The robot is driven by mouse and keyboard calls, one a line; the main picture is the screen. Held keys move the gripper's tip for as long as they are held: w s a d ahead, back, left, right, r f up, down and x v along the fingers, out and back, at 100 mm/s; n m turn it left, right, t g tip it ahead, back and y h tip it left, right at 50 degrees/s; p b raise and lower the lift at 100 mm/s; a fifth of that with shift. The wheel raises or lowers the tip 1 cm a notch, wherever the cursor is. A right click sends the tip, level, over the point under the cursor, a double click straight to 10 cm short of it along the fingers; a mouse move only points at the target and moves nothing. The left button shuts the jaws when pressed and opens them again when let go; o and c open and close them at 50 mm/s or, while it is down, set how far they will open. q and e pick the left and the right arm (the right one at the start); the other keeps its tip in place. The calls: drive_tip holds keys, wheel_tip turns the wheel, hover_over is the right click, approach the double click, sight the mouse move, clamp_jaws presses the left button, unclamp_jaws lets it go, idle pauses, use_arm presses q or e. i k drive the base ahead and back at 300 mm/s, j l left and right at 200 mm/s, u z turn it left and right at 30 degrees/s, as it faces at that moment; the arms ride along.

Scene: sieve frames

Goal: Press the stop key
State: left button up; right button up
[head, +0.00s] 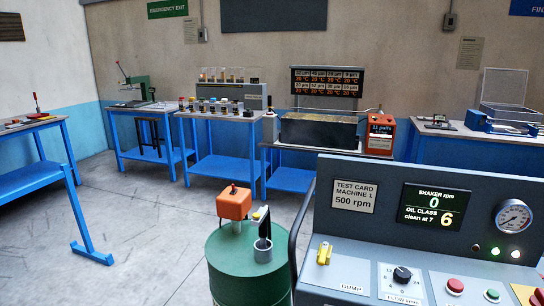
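The grey control panel (360,232) stands at the lower right in the head view. On its sloped front are a red round button (455,286) and a green round button (491,295), side by side at the bottom edge. A red knob (538,296) sits on a yellow plate at the far right, partly cut off. No stop label is readable, so I cannot tell which red control is the stop key. The display (433,207) reads shaker rpm 0 and oil class 6, clean at 7. Neither of my grippers is in view.
The panel also has a yellow dump lever (324,253), a black dial (402,274) and a gauge (513,216). A green drum (245,270) with an orange box (234,203) stands left of it. Blue benches (215,165) line the back wall. The floor (140,225) at left is clear.

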sight(456, 286)
drive_tip(key=z, duration=1.4)
